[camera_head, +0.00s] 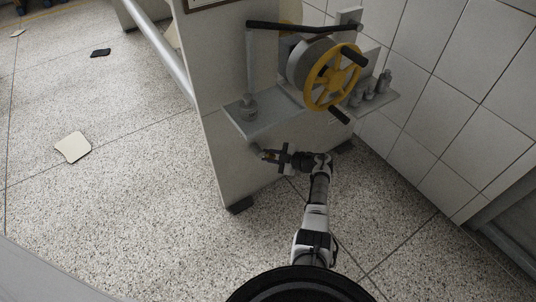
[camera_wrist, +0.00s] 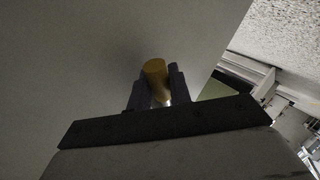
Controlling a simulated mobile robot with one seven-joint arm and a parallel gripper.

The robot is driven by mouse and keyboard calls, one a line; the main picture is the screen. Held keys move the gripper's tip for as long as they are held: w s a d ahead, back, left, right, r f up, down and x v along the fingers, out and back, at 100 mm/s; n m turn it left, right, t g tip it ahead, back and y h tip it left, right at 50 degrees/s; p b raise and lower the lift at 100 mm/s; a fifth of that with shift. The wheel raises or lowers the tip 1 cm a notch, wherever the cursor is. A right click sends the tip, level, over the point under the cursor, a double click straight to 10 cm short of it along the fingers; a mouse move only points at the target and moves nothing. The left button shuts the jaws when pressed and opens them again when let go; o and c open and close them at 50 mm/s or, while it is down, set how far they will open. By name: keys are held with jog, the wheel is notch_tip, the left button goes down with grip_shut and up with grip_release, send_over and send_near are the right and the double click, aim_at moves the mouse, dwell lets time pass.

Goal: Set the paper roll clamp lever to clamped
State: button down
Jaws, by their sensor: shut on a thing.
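My gripper (camera_head: 268,156) is at the side of the grey machine cabinet, just below its projecting shelf (camera_head: 262,121). In the wrist view my gripper (camera_wrist: 157,88) has its two dark fingers on either side of a short yellow cylindrical end (camera_wrist: 155,68), shut on it. This looks like the handle end of the clamp lever; the rest of it is hidden by the fingers. In the head view the lever is too small and covered to tell its angle, or whether it stands at clamped.
Above the shelf are a yellow handwheel (camera_head: 322,86) with black grips, a grey drum (camera_head: 303,62) and a long black bar (camera_head: 300,27). Small grey cylinders (camera_head: 369,94) stand at the right. A tiled wall (camera_head: 440,75) closes the right side; the speckled floor at left is mostly open.

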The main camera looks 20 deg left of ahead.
jog(key=c, duration=1.6)
grip_release()
jog(key=shift+d+r, duration=0.1)
jog(key=p+v, duration=0.3)
jog(key=v, duration=1)
jog(key=shift+d+r, duration=0.1)
jog(key=shift+d, duration=0.25)
